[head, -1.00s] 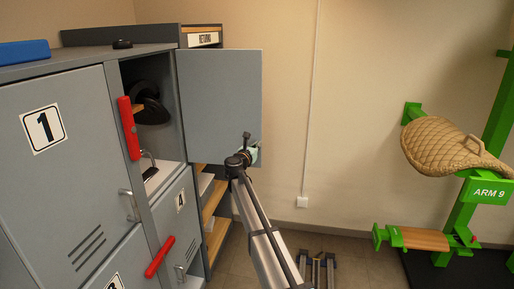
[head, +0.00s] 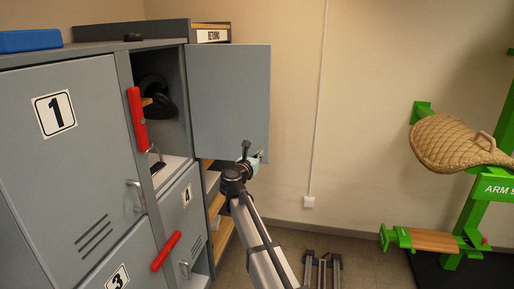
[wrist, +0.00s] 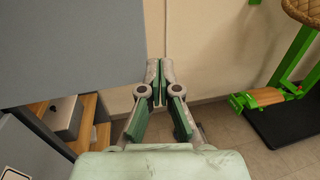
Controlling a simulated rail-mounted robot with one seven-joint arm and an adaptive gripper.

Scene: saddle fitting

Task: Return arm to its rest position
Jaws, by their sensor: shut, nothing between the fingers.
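My gripper (wrist: 159,84) is shut and empty in the wrist view, with its fingertips together. In the head view my gripper (head: 257,158) shows small at the end of my raised arm, in front of the lower edge of the open locker door (head: 228,100). The same door (wrist: 70,50) fills the upper left of the wrist view. I cannot tell from these frames how close the fingers are to the door.
The open locker (head: 175,128) holds a dark round item. Red handles (head: 137,120) stick out from the lockers. A green stand (head: 480,200) with a tan quilted saddle pad (head: 455,143) stands at right.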

